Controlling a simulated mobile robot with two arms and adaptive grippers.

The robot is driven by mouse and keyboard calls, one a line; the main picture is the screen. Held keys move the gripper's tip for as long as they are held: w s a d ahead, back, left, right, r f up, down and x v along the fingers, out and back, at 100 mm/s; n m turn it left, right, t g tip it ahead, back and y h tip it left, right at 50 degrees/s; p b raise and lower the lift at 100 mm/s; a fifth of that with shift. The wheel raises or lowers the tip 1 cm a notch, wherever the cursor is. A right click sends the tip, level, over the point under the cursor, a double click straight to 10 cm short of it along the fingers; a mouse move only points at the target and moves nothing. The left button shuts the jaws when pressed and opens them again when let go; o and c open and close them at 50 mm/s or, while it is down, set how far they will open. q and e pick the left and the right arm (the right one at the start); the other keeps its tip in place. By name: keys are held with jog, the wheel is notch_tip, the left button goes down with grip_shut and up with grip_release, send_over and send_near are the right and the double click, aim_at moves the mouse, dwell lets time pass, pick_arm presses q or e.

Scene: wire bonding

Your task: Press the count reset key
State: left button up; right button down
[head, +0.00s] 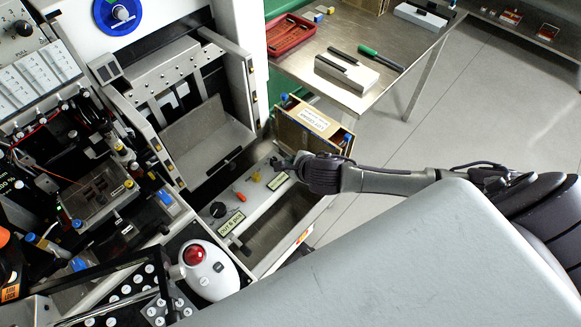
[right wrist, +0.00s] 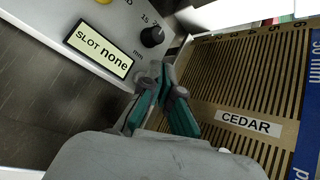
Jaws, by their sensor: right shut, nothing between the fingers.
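A light grey control panel (head: 225,203) bears a black knob (head: 217,210), an orange-red key (head: 240,197), a yellow key (head: 256,177) and small label displays. I cannot tell which key is the count reset key, as no such label is readable. My right gripper (head: 283,164) is shut and empty over the panel's far right end. In the right wrist view its fingertips (right wrist: 161,72) are close together, apart from the black knob (right wrist: 152,36) with the mm scale. A display (right wrist: 100,47) there reads "SLOT none". My left gripper is not in view.
A slotted brown magazine (right wrist: 250,80) labelled CEDAR stands beside the panel and my right gripper. A white mouse-like device with a red ball (head: 195,255) lies nearer, left of the panel. A metal table (head: 400,50) with a red tray (head: 291,34) stands behind.

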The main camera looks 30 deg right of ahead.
jog(key=shift+f, duration=0.1)
jog(key=shift+f, duration=0.3)
jog(key=shift+f, duration=0.4)
dwell(0.9)
jog(key=shift+r, duration=0.1)
jog(key=shift+r+p, duration=0.7)
jog(key=shift+p, duration=0.55)
notch_tip(320, 180, up, 5)
jog(key=p, duration=0.6)
